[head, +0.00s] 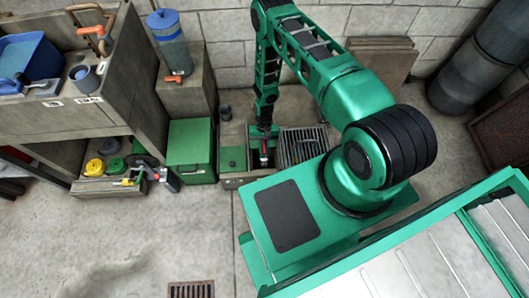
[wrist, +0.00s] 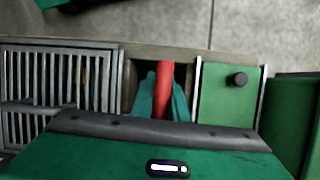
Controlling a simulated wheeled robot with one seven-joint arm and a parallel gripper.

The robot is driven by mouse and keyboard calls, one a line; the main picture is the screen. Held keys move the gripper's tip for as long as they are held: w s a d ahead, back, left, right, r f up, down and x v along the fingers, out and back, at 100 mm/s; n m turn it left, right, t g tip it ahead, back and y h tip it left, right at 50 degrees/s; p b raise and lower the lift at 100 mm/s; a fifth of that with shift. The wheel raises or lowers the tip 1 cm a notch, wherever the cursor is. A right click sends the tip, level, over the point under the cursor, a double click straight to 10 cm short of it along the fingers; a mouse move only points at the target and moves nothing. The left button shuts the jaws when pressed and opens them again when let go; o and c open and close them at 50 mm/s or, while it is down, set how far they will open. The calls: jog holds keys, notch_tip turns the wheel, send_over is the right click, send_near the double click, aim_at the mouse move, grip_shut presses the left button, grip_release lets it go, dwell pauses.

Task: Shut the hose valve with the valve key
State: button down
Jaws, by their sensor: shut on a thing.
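My gripper (wrist: 161,100) points down over the narrow dark opening of a pit between a grate and a green lid. Its teal fingers are closed on a red bar, which I take to be the valve key (wrist: 164,72). In the head view my gripper (head: 263,130) hangs over the same pit, with a bit of red, the valve key (head: 264,153), showing below it. The key's lower end is hidden in the opening. I cannot see the hose valve in the pit, nor whether the key touches it.
A metal grate (head: 303,146) and a green lid (head: 232,159) flank the opening. A green box (head: 191,151) stands to the left, beside a low shelf with yellow and green items (head: 110,146). A blue canister (head: 168,40) stands behind.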

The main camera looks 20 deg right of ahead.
jog(key=shift+f, duration=1.7)
dwell(1.1)
jog(key=m, duration=0.1)
jog(key=m+y, duration=0.1)
jog(key=m, duration=0.1)
jog(key=m+t, duration=0.1)
jog(key=m, duration=0.1)
jog(key=shift+w+a+y, duration=0.15)
jog(key=shift+a+y, duration=0.1)
jog(key=shift+y, duration=0.05)
jog(key=m, duration=0.1)
jog(key=m+t, duration=0.1)
jog(key=m, duration=0.1)
jog(key=m+y, duration=0.1)
jog(key=m, duration=0.1)
jog(key=shift+w+a+f+t, duration=0.1)
jog(key=shift+w+a+t, duration=0.15)
jog(key=shift+t, duration=0.15)
jog(key=m+t, duration=0.1)
jog(key=m, duration=0.2)
jog(key=w+m+t, duration=0.1)
jog(key=m, duration=0.3)
jog(key=m+t, duration=0.1)
jog(key=m, duration=0.2)
jog(key=shift+w+d+t, duration=0.15)
jog(key=shift+w+t, duration=0.1)
jog(key=shift+t, duration=0.15)
